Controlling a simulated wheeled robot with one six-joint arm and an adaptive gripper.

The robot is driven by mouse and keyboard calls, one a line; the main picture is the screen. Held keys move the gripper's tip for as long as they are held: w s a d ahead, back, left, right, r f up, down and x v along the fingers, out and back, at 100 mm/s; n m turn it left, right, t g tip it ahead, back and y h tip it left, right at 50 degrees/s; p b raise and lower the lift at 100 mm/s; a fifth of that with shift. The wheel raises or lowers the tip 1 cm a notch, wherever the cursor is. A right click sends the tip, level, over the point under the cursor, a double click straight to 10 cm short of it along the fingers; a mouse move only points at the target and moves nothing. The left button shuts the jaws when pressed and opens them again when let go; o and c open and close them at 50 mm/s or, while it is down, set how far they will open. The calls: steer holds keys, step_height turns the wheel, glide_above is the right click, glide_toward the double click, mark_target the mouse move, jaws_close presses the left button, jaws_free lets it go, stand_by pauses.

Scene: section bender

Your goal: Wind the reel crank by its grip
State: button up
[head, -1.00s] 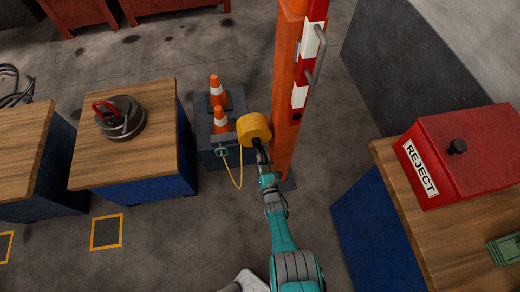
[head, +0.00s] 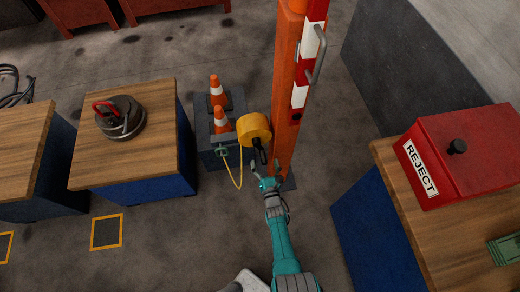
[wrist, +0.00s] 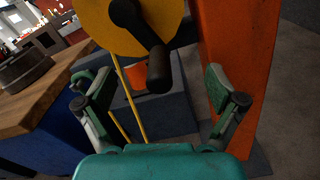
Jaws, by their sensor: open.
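The yellow reel (head: 255,128) is mounted beside an orange post, and its face also shows at the top of the wrist view (wrist: 95,20). A black crank with a dark cylindrical grip (wrist: 159,68) stands out from the reel; the grip hangs at the crank's lower end. My gripper (head: 262,172) is open below the reel in the head view. In the wrist view its two fingers (wrist: 158,92) are spread to either side of the grip, with clear gaps. The grip appears beyond the fingers; I cannot tell how far.
The orange post (wrist: 240,70) stands close to my right finger. A wooden-topped bench (head: 90,160) is at left, and a red REJECT box (head: 470,160) at right.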

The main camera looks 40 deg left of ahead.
steer(key=v, duration=0.6)
steer(key=shift+d+r, duration=0.15)
steer(key=shift+d, duration=0.05)
steer(key=shift+s, duration=0.2)
stand_by(0.4)
steer(key=s+d+r+m+t+h, duration=0.1)
steer(key=s+d+r+m+h, duration=0.1)
steer(key=s+d+m, duration=0.6)
steer(key=s+d+r+m+t+h, duration=0.1)
steer(key=s+d+r+m+h, duration=0.15)
steer(key=d+m, duration=0.6)
steer(key=s+d+r+m+t+h, duration=0.15)
steer(key=s+d+m, duration=0.25)
steer(key=d, duration=0.8)
steer(key=s+d+r+m+h, duration=0.2)
steer(key=s+d+r+m, duration=0.2)
steer(key=r+m, duration=0.3)
steer(key=s+d+r+m+h, duration=0.3)
steer(key=s+r+m, duration=0.3)
steer(key=r, duration=0.5)
steer(key=s+d+r+m+h, duration=0.2)
steer(key=s+d+r+m, duration=0.3)
steer(key=r+m, duration=0.3)
step_height(320, 180, up, 2)
steer(key=shift+d+r+m+h, duration=0.1)
steer(key=shift+d+m+h, duration=0.1)
steer(key=shift+m+h, duration=0.15)
